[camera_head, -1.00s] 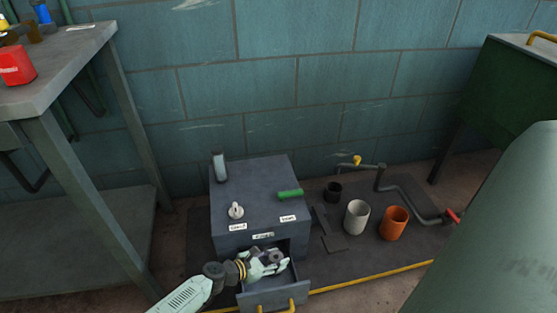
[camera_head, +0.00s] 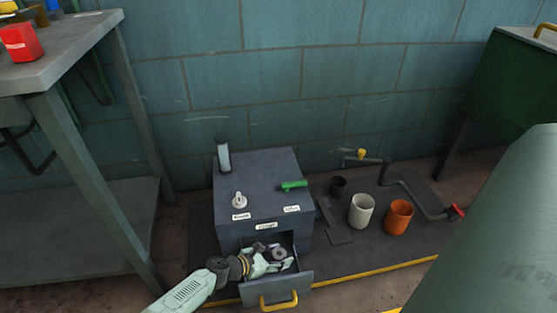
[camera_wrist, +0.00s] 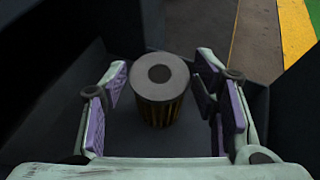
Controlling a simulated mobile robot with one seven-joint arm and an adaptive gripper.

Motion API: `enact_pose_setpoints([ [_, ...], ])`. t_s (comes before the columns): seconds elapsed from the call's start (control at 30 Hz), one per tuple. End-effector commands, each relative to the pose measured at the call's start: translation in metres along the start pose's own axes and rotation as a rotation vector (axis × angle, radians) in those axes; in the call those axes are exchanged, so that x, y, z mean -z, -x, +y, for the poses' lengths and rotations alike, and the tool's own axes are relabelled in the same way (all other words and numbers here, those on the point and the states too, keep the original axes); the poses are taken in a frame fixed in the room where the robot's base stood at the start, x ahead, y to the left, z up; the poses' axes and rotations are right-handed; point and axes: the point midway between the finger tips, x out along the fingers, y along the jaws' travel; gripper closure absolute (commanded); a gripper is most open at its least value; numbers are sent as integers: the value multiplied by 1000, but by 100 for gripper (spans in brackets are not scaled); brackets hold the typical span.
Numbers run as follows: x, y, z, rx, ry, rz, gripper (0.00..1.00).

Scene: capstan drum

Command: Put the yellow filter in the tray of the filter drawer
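The filter (camera_wrist: 160,95) stands upright on the floor of the open filter drawer, with a grey ring-shaped cap and dark yellow pleated sides. Its grey top (camera_head: 279,253) also shows in the head view. The drawer (camera_head: 290,288) is pulled out of the grey box's front and has a yellow handle. My gripper (camera_wrist: 163,88) is low in the drawer, its purple-padded fingers on either side of the filter. Gaps show between the pads and the filter, so it is open. In the head view my gripper (camera_head: 272,264) partly hides the tray floor.
The grey box (camera_head: 260,180) carries a white knob (camera_head: 239,200), a green handle (camera_head: 294,185) and an upright grey cylinder (camera_head: 222,155). A white cup (camera_head: 361,211) and an orange cup (camera_head: 398,217) stand to the right. A metal bench (camera_head: 70,60) is at left.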

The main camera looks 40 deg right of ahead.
Motion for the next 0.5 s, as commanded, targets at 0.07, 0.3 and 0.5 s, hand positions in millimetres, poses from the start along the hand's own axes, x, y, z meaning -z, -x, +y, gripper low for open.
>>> enact_pose_setpoints([
  [0.07,0,0,0,0,0,0,42],
  [0.3,-1,0,0,0,0,0,42],
  [0.5,-4,16,2,-4,0,-1,42],
])
